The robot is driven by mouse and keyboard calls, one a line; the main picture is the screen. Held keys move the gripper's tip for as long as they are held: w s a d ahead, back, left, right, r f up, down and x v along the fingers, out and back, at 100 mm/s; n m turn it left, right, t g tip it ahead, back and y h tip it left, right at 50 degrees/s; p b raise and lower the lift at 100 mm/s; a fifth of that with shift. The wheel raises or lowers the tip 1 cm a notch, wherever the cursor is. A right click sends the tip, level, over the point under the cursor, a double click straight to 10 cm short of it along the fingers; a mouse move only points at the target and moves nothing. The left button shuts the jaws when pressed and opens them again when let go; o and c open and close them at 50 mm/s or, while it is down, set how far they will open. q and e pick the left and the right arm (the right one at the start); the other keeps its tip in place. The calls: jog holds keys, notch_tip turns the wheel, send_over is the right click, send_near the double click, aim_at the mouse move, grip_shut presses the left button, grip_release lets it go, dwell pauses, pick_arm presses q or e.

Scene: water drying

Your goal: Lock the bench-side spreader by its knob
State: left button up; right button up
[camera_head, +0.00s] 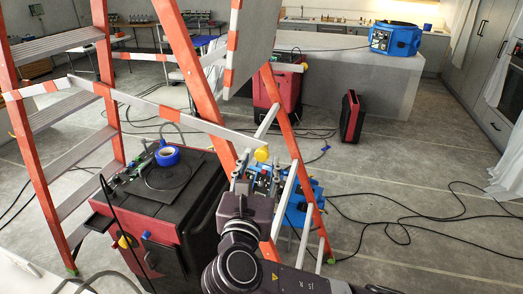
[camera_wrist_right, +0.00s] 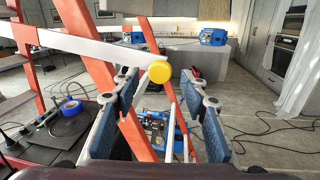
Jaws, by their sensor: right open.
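An orange-and-white striped spreader bar (camera_head: 190,117) crosses the orange stepladder (camera_head: 180,70) from the left. A round yellow knob (camera_head: 261,154) sits at its right end. In the right wrist view the knob (camera_wrist_right: 159,71) shows between the far ends of my fingers, with the white bar (camera_wrist_right: 90,46) running off to the left. My right gripper (camera_head: 258,176) is open, its fingers pointing toward the knob; I cannot tell whether they touch it. A second yellow knob (camera_head: 305,67) shows farther back on another pale bar. My left gripper is not in view.
A red-and-black machine (camera_head: 150,215) stands under the ladder with blue tape (camera_head: 167,156) on top. A blue device (camera_head: 300,205) lies behind my right gripper. Black cables (camera_head: 420,225) cross the floor at right. A blue machine (camera_head: 395,38) stands on the grey counter (camera_head: 345,70).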

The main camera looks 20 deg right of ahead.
aim_at(262, 158)
jog(key=p+x, duration=0.1)
jog(key=x, duration=0.3)
grip_shut()
dwell(0.4)
jog(key=shift+d, duration=0.15)
